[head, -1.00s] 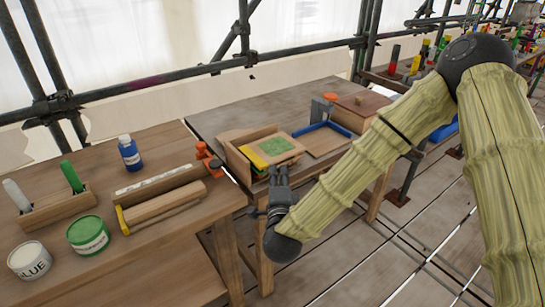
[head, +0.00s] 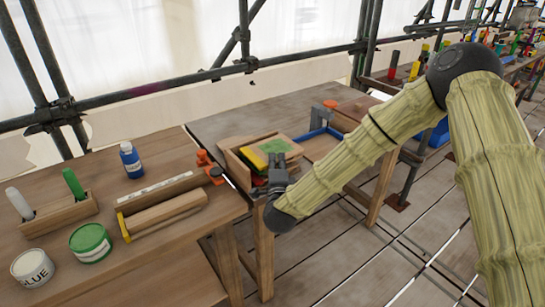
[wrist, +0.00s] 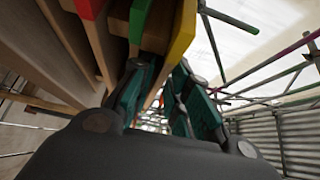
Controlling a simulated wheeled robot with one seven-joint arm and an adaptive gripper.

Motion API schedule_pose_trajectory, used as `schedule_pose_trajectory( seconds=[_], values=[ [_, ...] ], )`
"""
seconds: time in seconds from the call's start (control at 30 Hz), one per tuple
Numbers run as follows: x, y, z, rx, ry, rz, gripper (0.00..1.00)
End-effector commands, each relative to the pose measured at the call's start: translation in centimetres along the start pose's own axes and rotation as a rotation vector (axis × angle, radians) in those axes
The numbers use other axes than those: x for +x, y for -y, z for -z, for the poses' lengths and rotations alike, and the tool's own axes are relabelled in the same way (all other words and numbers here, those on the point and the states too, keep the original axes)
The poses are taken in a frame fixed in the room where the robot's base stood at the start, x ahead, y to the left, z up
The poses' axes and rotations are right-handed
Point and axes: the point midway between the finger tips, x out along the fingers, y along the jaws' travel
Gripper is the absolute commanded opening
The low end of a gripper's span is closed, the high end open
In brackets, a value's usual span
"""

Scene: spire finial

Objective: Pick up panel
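A stack of panels with coloured edges sits in a wooden holder (head: 233,160) near the front of the far table. The top panel (head: 276,147) has a green face, with a yellow strip (head: 252,158) at its left. In the wrist view, red (wrist: 88,8), green (wrist: 140,20) and yellow (wrist: 183,28) edges show close above my gripper. My gripper (head: 277,162) is at the stack's front side. Its teal fingers (wrist: 160,100) stand apart, with the yellow-edged panel reaching between them. A gap shows beside the right finger. Contact is unclear.
A blue-rimmed tray (head: 318,140) lies right of the stack. The left bench holds a blue bottle (head: 131,160), a green tin (head: 90,243), a glue tin (head: 32,268) and wooden blocks (head: 163,213). Scaffold poles run behind.

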Motion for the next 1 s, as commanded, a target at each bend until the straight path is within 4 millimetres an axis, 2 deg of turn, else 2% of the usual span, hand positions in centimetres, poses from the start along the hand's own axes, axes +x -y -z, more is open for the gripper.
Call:
schedule_pose_trajectory(
  seconds=[0.27,0.37,0.4,0.8,1.0],
  values=[
    [0.3,-0.1,0.0,0.000,0.000,-0.001,0.19],
    [0.3,-0.1,0.0,0.000,0.000,-0.001,0.01],
    [0.2,-0.1,0.0,0.000,0.000,-0.001,0.00],
    [0.2,0.0,0.0,0.000,0.000,-0.001,0.00],
    [0.3,1.4,0.1,0.000,-0.002,0.002,0.00]
  ],
)
